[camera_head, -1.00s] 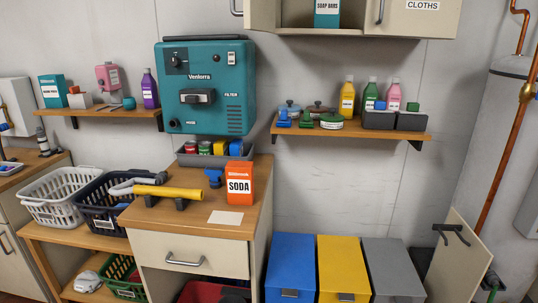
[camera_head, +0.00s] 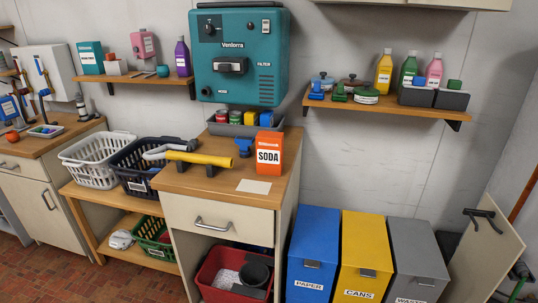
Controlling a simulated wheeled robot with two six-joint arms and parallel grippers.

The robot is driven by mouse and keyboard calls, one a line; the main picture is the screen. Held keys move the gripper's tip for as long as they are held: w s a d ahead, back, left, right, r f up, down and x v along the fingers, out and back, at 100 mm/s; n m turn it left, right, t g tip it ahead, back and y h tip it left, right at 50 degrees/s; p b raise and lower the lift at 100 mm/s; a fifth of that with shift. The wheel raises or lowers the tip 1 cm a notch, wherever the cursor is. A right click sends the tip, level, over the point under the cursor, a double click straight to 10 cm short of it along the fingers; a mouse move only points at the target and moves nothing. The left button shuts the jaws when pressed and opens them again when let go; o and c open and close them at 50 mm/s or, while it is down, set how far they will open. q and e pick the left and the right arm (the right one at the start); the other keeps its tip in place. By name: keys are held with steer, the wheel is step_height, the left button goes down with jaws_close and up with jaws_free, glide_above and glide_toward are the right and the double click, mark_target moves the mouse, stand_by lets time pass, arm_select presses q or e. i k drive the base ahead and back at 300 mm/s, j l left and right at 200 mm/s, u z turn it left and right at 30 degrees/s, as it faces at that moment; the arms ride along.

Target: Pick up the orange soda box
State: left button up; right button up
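The orange soda box (camera_head: 268,155) stands upright on the wooden top of the drawer cabinet (camera_head: 226,185), near its right edge. Its label reads SODA. A blue object (camera_head: 243,147) stands just left of it, and a pale card (camera_head: 254,187) lies flat in front of it. Neither of my grippers is in the head view, and nothing is touching the box.
A yellow cylinder (camera_head: 200,158) rests on dark supports left of the box. A grey tray (camera_head: 232,128) of small items is behind, below the teal machine (camera_head: 238,58). Blue (camera_head: 314,240), yellow (camera_head: 366,240) and grey bins stand at the right. Tiled floor (camera_head: 80,262) shows at lower left.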

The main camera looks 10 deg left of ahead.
mark_target(269, 145)
steer(key=i+l+u, duration=0.1)
steer(key=i+l, duration=0.15)
steer(key=i, duration=0.25)
steer(key=i+l+u, duration=0.1)
steer(key=i+l, duration=0.15)
steer(key=i, duration=0.25)
